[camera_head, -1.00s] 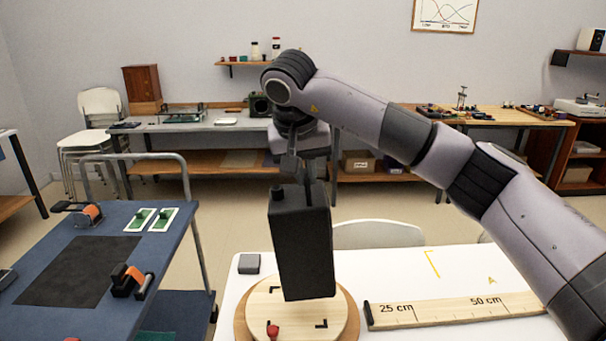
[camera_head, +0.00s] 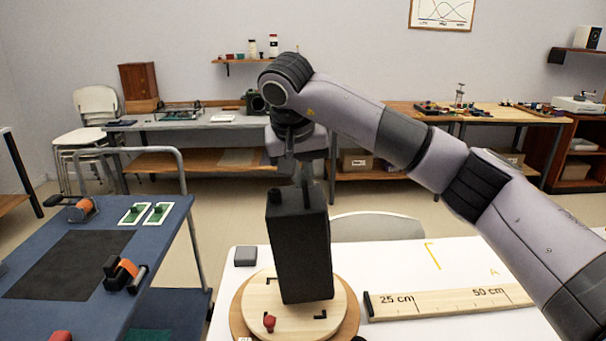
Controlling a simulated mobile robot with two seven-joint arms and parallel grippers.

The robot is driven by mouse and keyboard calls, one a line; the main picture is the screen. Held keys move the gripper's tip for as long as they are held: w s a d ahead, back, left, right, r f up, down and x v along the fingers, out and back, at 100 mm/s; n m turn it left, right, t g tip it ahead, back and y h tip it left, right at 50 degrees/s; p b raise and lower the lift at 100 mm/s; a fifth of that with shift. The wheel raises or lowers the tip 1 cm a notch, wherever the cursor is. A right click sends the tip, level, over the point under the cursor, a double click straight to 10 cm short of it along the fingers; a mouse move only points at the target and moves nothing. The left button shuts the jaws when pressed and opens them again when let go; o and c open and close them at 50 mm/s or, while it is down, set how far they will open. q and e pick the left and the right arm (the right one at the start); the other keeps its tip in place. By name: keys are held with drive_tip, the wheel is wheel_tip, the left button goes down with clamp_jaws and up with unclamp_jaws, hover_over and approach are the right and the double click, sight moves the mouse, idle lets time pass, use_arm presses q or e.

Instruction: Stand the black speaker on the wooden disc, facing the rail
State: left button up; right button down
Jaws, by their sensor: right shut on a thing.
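The black speaker (camera_head: 300,250) is a tall dark box, upright over the wooden disc (camera_head: 257,300). My right gripper (camera_head: 304,186) points down and is shut on the speaker's top; its fingertips are partly hidden. I cannot tell whether the speaker's base touches the disc. The disc is pale round wood on a darker round base, with black corner marks and a red knob (camera_head: 269,323) at the front. The wooden rail (camera_head: 450,303), marked 25 cm and 50 cm, lies right of the disc. The speaker's front is not clear to see. My left gripper is out of view.
The white table (camera_head: 385,260) has free room behind the rail, with yellow marks. A small grey block (camera_head: 246,256) sits behind the disc on the left. A blue bench (camera_head: 175,235) with orange-and-black tools stands at left. A chair back (camera_head: 375,227) rises behind the table.

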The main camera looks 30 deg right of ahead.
sight(288, 199)
drive_tip(key=shift+f+b, duration=0.5)
drive_tip(key=shift+f, duration=1.1)
drive_tip(key=shift+w+a+p, duration=0.25)
drive_tip(key=shift+a+p, duration=0.3)
drive_tip(key=shift+a, duration=0.2)
drive_tip(key=shift+w+a+p, duration=0.25)
drive_tip(key=shift+a+p, duration=0.3)
drive_tip(key=shift+a, duration=0.2)
drive_tip(key=shift+f, duration=0.15)
idle(0.7)
drive_tip(key=c, duration=1.1)
unclamp_jaws()
